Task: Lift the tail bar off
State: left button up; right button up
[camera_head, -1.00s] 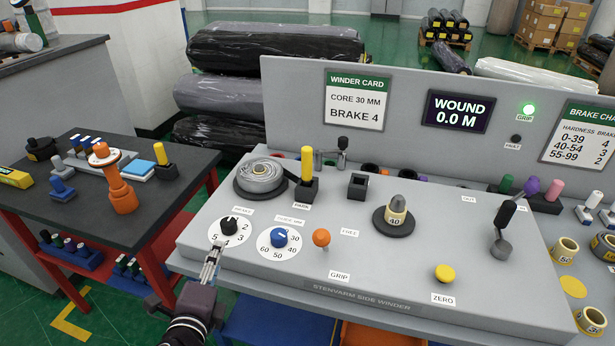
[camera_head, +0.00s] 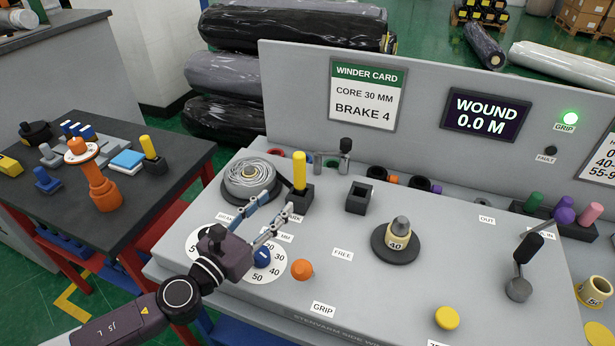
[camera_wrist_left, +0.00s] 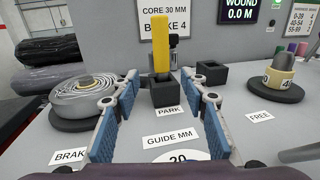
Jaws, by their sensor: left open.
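The tail bar looks to be the yellow upright bar (camera_head: 300,168), standing in a black block (camera_head: 302,200) on the grey winder panel. In the left wrist view the yellow bar (camera_wrist_left: 161,50) rises from its block (camera_wrist_left: 166,95), behind a PARK label. My left gripper (camera_head: 286,199) is open and empty, in front of the block. Its blue-padded fingers (camera_wrist_left: 166,88) are spread to either side of the block in the wrist view, apart from the bar. My right gripper is not in view.
A wound grey roll (camera_head: 249,176) lies on a disc left of the bar. An empty black socket (camera_head: 358,196) and a "40" core (camera_head: 399,237) stand to the right. Behind is the upright panel with the winder card (camera_head: 366,95). Dials and an orange knob (camera_head: 302,269) are near my left arm.

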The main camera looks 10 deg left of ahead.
aim_at(296, 181)
pick_arm(q)
jog(key=x, duration=0.1)
jog(key=p+x, duration=0.1)
jog(key=x, duration=0.1)
jog(key=shift+w+d+r, duration=0.1)
jog(key=shift+w+r, duration=0.05)
jog(key=shift+r, duration=0.25)
jog(key=shift+p+x, duration=0.3)
jog(key=shift+x, duration=0.65)
jog(key=shift+w+f, duration=0.2)
jog(key=shift+f, duration=0.05)
jog(key=x, duration=0.2)
jog(key=p+x, duration=0.1)
jog(key=x, duration=0.1)
jog(key=shift+d+r, duration=0.15)
jog(key=shift+r, duration=0.05)
jog(key=shift+w+d+f, duration=0.1)
jog(key=shift+w+d, duration=0.15)
jog(key=shift+w, duration=0.2)
jog(key=c, duration=0.4)
grip_shut()
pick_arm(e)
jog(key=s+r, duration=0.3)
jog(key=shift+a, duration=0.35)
